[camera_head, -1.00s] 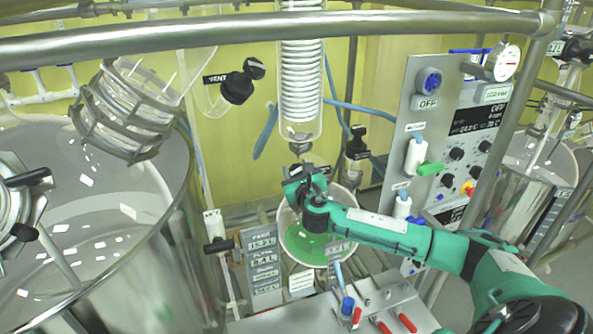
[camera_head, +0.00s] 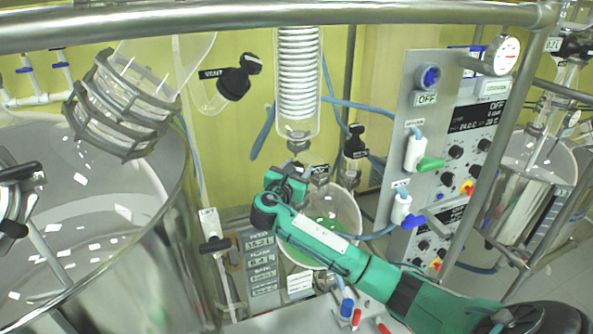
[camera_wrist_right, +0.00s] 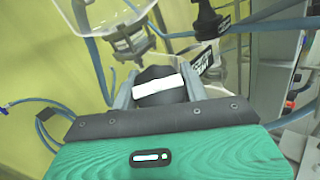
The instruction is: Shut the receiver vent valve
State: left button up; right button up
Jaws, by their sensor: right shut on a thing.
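My right gripper (camera_head: 294,178) is at the top of the clear receiver flask (camera_head: 347,212), just below the glass coil condenser (camera_head: 298,75). In the right wrist view my right gripper (camera_wrist_right: 152,88) is shut on a black knob (camera_wrist_right: 160,73) with a white stripe across it, one finger on each side. A dark label with pale lettering (camera_wrist_right: 203,61) sits just right of the knob; I cannot read it. In the head view the gripper hides the knob. The flask holds green liquid (camera_head: 325,228). My left gripper is not in view.
A black-capped valve (camera_head: 355,142) stands right of the condenser. A control panel (camera_head: 423,130) with a green-handled valve and a blue-handled valve is farther right. A large glass reactor (camera_head: 150,230) fills the left.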

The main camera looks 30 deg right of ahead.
jog(key=m+g+h, duration=0.1)
jog(key=m+g, duration=0.4)
jog(key=m, duration=0.1)
jog(key=shift+s+g, duration=0.15)
jog(key=shift+g, duration=0.25)
jog(key=m+g, duration=0.4)
jog(key=shift+s+f+m+y, duration=0.1)
jog(key=shift+s+m+y, duration=0.1)
jog(key=shift+m+y, duration=0.1)
jog(key=m+g+y+p, duration=0.1)
jog(key=m+g, duration=0.1)
jog(key=m+g+y+p, duration=0.1)
jog(key=m+g+y, duration=0.1)
jog(key=m, duration=0.1)
jog(key=shift+s+f+g, duration=0.1)
jog(key=shift+s+g, duration=0.1)
jog(key=shift+g, duration=0.1)
jog(key=shift+s+a+f+m+g+y, duration=0.15)
jog(key=shift+m+g+y, duration=0.3)
jog(key=shift+m+y, duration=0.45)
jog(key=shift+f+m+g+y, duration=0.1)
jog(key=shift+m+g+y, duration=0.35)
jog(key=shift+m+y, duration=0.45)
jog(key=shift+m, duration=0.3)
jog(key=o, duration=1)
jog(key=shift+h, duration=0.3)
